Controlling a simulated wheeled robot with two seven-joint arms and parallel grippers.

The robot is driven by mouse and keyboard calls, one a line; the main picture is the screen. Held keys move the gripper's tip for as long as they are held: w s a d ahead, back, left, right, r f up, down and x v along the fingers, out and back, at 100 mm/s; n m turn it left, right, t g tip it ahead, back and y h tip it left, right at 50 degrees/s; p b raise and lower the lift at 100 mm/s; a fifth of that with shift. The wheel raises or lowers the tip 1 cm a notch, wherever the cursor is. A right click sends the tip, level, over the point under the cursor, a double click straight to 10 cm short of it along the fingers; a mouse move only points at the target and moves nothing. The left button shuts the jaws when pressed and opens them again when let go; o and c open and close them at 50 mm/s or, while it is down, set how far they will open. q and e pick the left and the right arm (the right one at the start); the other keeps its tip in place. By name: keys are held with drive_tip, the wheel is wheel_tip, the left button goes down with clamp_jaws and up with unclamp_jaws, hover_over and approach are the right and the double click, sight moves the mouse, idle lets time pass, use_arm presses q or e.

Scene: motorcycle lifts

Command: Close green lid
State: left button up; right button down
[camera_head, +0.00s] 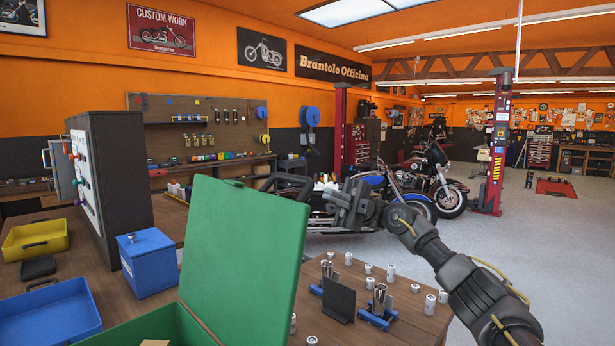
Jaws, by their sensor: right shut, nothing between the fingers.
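The green lid (243,250) stands raised, nearly upright, at the bottom centre-left. It belongs to a green box (155,328), whose open top shows at the bottom edge; most of the box is out of frame. A small tan item lies inside the box. My right gripper (338,203) is to the right of the lid's upper edge, above the table. It is shut and empty, and appears apart from the lid. My left gripper is not in view.
The wooden table (270,334) holds several metal cylinders, small blue holders (378,317) and a dark upright plate (338,299) right of the lid. A blue box (148,266), yellow tray (35,240) and blue tray (45,315) stand left. Motorcycles are behind.

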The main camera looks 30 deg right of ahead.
sight(307, 184)
drive_tip(key=p+x, duration=0.4)
drive_tip(key=x, duration=0.5)
drive_tip(key=shift+d, duration=0.1)
